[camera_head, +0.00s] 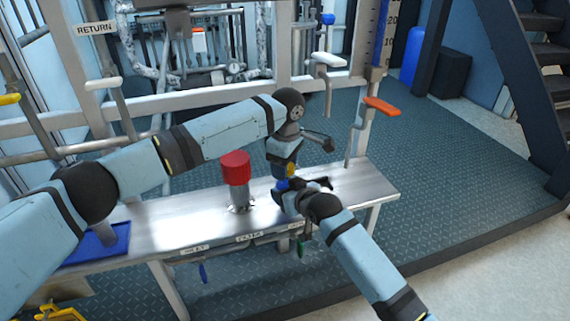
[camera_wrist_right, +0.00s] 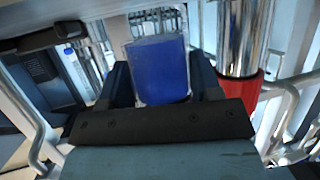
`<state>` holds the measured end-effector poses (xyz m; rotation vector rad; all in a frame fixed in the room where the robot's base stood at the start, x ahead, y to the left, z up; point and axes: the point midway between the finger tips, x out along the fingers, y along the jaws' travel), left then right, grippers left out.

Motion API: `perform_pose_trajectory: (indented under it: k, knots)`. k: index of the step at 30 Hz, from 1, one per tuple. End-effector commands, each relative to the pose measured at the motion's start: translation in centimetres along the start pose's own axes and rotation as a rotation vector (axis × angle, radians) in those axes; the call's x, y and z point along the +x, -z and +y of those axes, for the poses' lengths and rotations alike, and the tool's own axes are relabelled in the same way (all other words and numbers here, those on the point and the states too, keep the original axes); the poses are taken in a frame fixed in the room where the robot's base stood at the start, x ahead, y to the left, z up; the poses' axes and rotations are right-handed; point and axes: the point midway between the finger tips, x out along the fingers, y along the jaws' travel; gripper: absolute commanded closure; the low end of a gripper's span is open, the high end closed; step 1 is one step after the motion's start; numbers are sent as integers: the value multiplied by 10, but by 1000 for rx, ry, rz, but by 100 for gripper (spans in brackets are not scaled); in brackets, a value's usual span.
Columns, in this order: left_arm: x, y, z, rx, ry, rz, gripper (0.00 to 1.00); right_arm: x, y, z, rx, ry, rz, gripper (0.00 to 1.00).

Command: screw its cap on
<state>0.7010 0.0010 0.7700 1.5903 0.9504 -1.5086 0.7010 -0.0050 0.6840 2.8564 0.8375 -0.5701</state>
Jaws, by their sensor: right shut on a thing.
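My right gripper (camera_head: 285,192) reaches in from the lower right over the bench. It is shut on a blue cylinder (camera_wrist_right: 162,72), which has a paler, clear-looking end in the right wrist view. A bit of blue (camera_head: 281,185) shows at this gripper in the head view. My left gripper (camera_head: 287,160) points down just above the right one. A small yellow piece (camera_head: 291,170) shows between the two grippers; I cannot tell whether the left fingers hold it. The left fingertips are largely hidden. No separate cap for the blue cylinder can be made out.
A metal cylinder with a red top (camera_head: 236,168) stands on the steel bench (camera_head: 170,225), left of the grippers; its red part also shows in the wrist view (camera_wrist_right: 236,95). A blue tray (camera_head: 95,245) lies at the bench's left end. An orange-handled lever (camera_head: 382,107) stands behind.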

Motion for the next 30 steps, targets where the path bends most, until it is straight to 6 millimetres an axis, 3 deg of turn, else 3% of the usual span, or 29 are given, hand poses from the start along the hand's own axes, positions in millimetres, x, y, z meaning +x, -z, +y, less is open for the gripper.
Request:
perform_pose_trajectory:
  k: [1, 4, 5, 16, 30]
  knots:
    - [-2, 1, 2, -4, -8, 0, 44, 0, 1, -6, -2, 8, 3, 100]
    - [-2, 1, 2, -4, -8, 0, 21, 0, 1, -6, -2, 8, 3, 100]
    - [-2, 1, 2, -4, -8, 0, 19, 0, 1, -6, -2, 8, 3, 100]
    - [-9, 0, 2, -3, -6, -1, 19, 0, 1, -4, -2, 6, 3, 100]
    - [-100, 0, 1, -3, -8, -2, 19, 0, 1, -4, -1, 5, 3, 100]
